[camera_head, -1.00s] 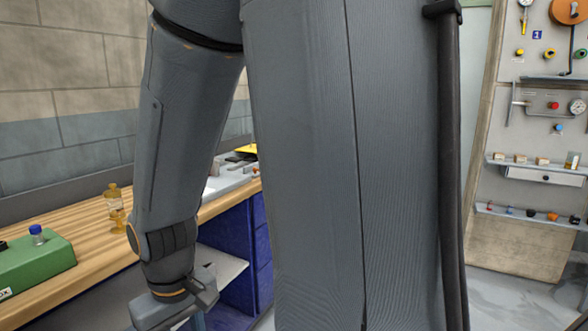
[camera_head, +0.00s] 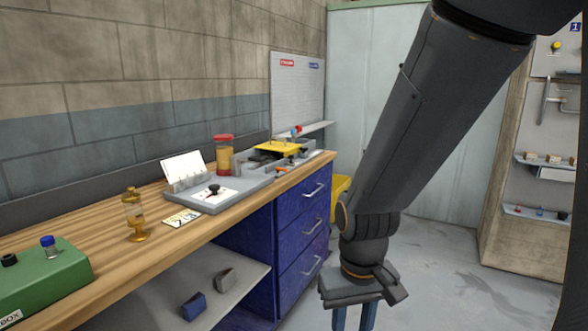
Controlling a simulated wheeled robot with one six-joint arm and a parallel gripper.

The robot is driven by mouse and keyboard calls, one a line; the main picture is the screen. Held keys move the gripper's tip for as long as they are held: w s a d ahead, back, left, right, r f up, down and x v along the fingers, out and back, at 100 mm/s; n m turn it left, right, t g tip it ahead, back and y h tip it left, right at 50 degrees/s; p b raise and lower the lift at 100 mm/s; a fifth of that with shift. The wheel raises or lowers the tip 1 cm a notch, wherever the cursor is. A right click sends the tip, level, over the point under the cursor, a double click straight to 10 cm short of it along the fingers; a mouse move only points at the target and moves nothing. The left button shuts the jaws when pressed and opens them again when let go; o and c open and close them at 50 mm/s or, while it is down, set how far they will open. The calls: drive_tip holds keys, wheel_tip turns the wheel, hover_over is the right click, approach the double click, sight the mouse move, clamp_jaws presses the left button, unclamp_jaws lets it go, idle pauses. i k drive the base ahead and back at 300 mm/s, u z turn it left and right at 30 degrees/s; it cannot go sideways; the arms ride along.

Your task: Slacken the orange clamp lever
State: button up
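A small orange lever (camera_head: 282,170), which looks like the clamp lever, is on the front side of the grey fixture (camera_head: 262,182) on the wooden workbench (camera_head: 110,240). It is small in the view, so I cannot tell its exact angle. My gripper (camera_head: 355,318) hangs at the lower middle, in front of the blue drawers and well apart from the lever. Its two blue fingers point down with a gap between them, and nothing shows between them. Their tips are at the picture's lower edge.
A yellow plate (camera_head: 279,147) and a red-capped jar (camera_head: 224,155) are near the fixture. Blue drawers (camera_head: 300,225) are below. The floor (camera_head: 450,270) at right is clear.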

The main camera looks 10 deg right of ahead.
sight(277, 168)
drive_tip(key=u, duration=0.4)
drive_tip(key=i, duration=1.2)
drive_tip(key=z, duration=0.55)
